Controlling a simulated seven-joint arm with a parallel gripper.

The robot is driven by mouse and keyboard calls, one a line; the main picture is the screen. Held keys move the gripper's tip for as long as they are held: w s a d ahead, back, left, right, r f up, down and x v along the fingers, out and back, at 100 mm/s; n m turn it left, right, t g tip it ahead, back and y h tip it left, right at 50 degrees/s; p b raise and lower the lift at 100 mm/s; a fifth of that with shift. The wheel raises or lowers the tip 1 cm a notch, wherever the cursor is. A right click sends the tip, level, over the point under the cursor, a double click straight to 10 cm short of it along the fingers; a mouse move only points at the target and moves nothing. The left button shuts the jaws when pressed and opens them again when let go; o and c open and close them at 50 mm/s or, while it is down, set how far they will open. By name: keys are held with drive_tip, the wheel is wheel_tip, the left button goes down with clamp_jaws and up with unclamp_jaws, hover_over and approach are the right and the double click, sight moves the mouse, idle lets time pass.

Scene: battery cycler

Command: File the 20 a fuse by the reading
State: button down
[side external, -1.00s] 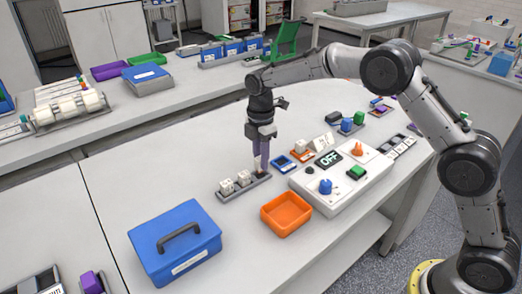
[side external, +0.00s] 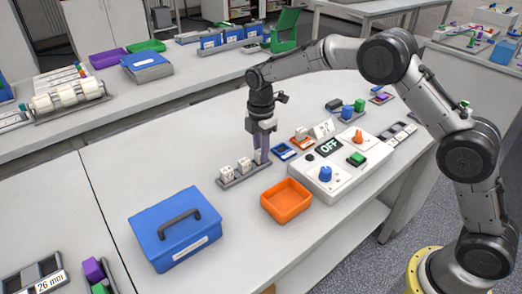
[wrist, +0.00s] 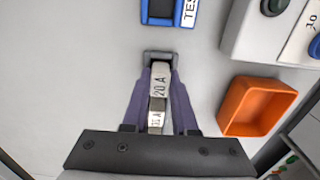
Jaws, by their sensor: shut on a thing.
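My gripper (wrist: 160,88) points down at the right end of a grey rack (side external: 233,183) in the side view (side external: 259,160). It is shut on a white fuse marked 20 A (wrist: 160,80). The fuse's lower end is at the rack's end slot; I cannot tell whether it is seated or lifted clear. Two more white fuses stand in the rack, one in the middle (side external: 245,165) and one at the left (side external: 226,173). In the wrist view, part of another labelled fuse (wrist: 156,121) shows behind the held one.
A blue tray labelled TEST (wrist: 160,10) lies past the rack's end. An open orange bin (side external: 287,203) is to the right, before the white cycler (side external: 327,183) whose display (side external: 329,147) reads OFF. A blue lidded box (side external: 175,232) stands front left.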

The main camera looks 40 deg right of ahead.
drive_tip(key=shift+f, duration=0.1)
drive_tip(key=c, duration=0.6)
unclamp_jaws()
